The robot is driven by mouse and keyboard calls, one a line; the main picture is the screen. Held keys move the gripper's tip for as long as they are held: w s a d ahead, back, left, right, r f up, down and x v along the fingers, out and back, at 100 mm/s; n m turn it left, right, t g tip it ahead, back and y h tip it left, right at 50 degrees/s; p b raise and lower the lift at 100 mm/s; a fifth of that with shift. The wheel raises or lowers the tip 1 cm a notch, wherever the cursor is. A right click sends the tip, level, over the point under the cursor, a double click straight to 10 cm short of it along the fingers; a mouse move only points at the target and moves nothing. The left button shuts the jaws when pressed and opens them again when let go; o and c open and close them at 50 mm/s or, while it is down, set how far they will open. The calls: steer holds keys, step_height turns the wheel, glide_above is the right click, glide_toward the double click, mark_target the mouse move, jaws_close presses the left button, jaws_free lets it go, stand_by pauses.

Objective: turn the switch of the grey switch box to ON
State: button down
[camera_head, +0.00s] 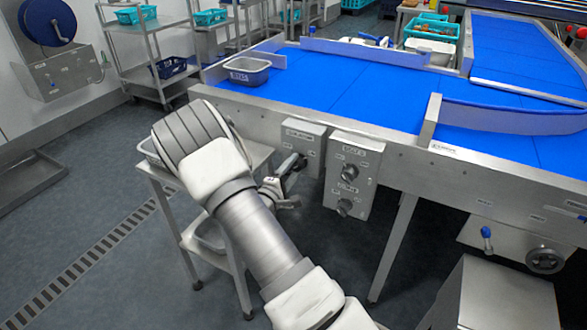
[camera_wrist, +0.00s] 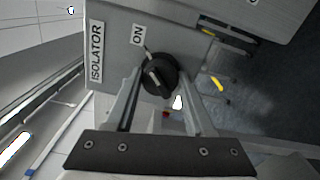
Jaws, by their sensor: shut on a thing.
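The grey switch box (camera_head: 297,148) hangs on the side of the blue-belted conveyor. In the wrist view its face (camera_wrist: 185,42) carries an ISOLATOR label (camera_wrist: 96,53) and an ON label (camera_wrist: 138,35). Its round black switch (camera_wrist: 158,75) sits below and slightly right of ON. A pale mark shows on the switch, but its exact setting is hard to read. My gripper (camera_wrist: 160,88) has one finger on each side of the switch and is shut on it. In the head view my gripper (camera_head: 293,165) is at the box's lower front, and the switch cannot be made out.
A second control box (camera_head: 351,176) with two dark knobs hangs close to the right. A steel trolley (camera_head: 164,174) stands left of my arm. A grey tub (camera_head: 248,72) sits on the blue belt (camera_head: 335,85). Open floor lies below the boxes.

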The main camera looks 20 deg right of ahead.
steer(key=shift+c, duration=1.3)
jaws_free()
steer(key=p+v, duration=0.2)
steer(key=v, duration=1.5)
steer(key=shift+s+a+p, duration=0.2)
steer(key=shift+p, duration=0.1)
